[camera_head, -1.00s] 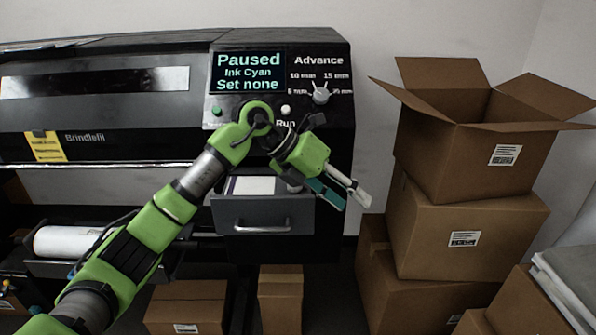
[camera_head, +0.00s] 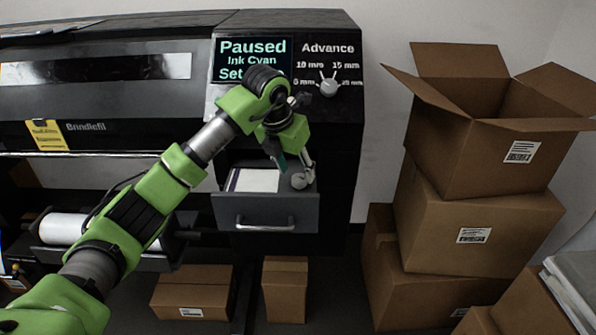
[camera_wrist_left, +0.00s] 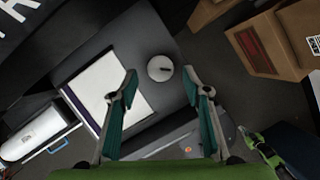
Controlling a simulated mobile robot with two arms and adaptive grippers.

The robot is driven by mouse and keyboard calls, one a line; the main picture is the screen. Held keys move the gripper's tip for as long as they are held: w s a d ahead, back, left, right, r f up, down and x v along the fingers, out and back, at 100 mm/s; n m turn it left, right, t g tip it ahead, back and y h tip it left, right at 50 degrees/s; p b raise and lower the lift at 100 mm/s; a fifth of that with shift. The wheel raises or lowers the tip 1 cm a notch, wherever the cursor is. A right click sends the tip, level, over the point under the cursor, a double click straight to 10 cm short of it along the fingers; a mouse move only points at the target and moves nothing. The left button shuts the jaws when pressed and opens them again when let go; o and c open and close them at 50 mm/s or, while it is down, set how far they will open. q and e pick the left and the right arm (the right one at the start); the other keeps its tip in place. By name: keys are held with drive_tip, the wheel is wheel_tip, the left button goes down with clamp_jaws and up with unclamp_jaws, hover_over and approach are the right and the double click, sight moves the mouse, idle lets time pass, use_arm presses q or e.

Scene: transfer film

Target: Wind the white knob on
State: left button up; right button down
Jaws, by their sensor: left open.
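A pale grey-white round knob (camera_head: 328,87) sits on the printer's black panel under the word Advance, among mm marks. A second pale round knob-like piece (camera_head: 299,181) lies in the open drawer (camera_head: 265,212), at its right side; it also shows in the left wrist view (camera_wrist_left: 160,68), with a dark mark on top. My left gripper (camera_head: 296,168) is open and empty above the drawer. Its teal-padded fingertips (camera_wrist_left: 160,82) stand on either side of that piece in the wrist view, apart from it. My right gripper is outside the head view; a small green part shows low in the wrist view.
A white flat pack (camera_head: 254,180) lies in the drawer left of the round piece. The screen (camera_head: 250,48) reads Paused, Ink Cyan, partly covered by my arm. Stacked cardboard boxes (camera_head: 470,220) stand to the right. A white paper roll (camera_head: 62,228) is at left.

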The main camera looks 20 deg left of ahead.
sight(298, 177)
use_arm(q)
drive_tip(key=shift+x, duration=1.1)
drive_tip(key=shift+w+f, duration=0.2)
drive_tip(key=shift+f, duration=0.3)
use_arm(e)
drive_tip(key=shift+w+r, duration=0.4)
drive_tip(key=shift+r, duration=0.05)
use_arm(q)
drive_tip(key=c, duration=1.1)
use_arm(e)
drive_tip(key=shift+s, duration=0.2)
